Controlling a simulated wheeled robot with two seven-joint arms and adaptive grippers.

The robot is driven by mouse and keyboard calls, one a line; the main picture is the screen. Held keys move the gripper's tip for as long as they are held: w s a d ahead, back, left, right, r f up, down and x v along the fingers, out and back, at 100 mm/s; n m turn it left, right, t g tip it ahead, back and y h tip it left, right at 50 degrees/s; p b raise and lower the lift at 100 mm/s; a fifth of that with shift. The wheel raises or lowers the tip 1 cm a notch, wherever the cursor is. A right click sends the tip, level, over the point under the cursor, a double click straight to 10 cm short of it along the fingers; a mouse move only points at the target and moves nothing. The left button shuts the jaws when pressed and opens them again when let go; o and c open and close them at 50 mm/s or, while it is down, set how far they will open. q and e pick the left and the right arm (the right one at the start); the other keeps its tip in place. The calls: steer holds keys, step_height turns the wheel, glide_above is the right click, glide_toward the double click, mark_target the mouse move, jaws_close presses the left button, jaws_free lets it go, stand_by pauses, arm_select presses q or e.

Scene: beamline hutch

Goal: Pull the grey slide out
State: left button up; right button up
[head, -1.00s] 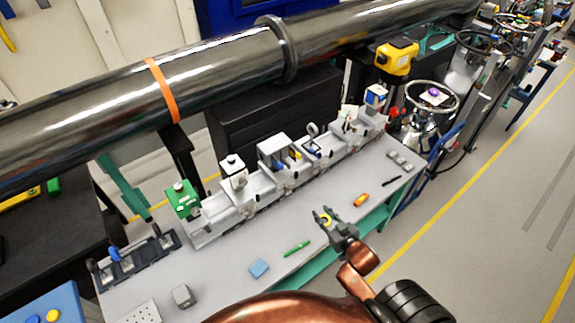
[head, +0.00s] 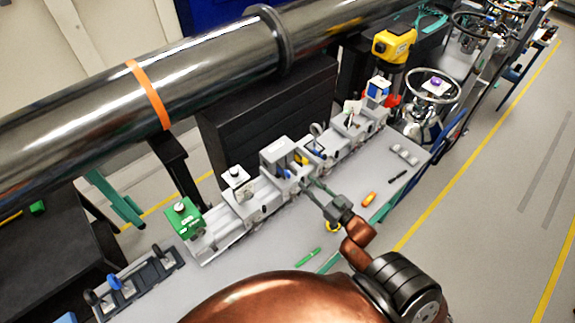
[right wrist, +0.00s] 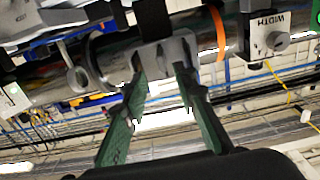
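A grey box-shaped unit (head: 277,157) stands on the pale rail in the middle of the bench in the head view. The grey slide cannot be told apart clearly there. In the right wrist view a grey part (right wrist: 162,52) lies at and between the fingertips. My right gripper (head: 306,184) reaches up to the front of the rail, beside the grey unit. In the right wrist view its two green fingers (right wrist: 160,72) are apart, one on each side of the grey part. Contact cannot be told. My left gripper is not in view.
A white unit (head: 237,182) and a green unit (head: 185,217) stand left on the rail. A unit marked WIDTH (right wrist: 270,38) shows in the right wrist view. A green marker (head: 307,256) and an orange item (head: 368,199) lie on the bench. A large pipe runs behind.

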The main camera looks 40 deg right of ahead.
mark_target(297, 174)
steer(key=w, duration=0.2)
steer(key=w+p, duration=0.1)
steer(key=w, duration=0.4)
steer(key=shift+a+r+p, duration=0.1)
steer(key=shift+a+p, duration=0.25)
steer(key=shift+a, duration=0.05)
steer(key=shift+w, duration=0.3)
steer(key=shift+c, duration=0.2)
jaws_close()
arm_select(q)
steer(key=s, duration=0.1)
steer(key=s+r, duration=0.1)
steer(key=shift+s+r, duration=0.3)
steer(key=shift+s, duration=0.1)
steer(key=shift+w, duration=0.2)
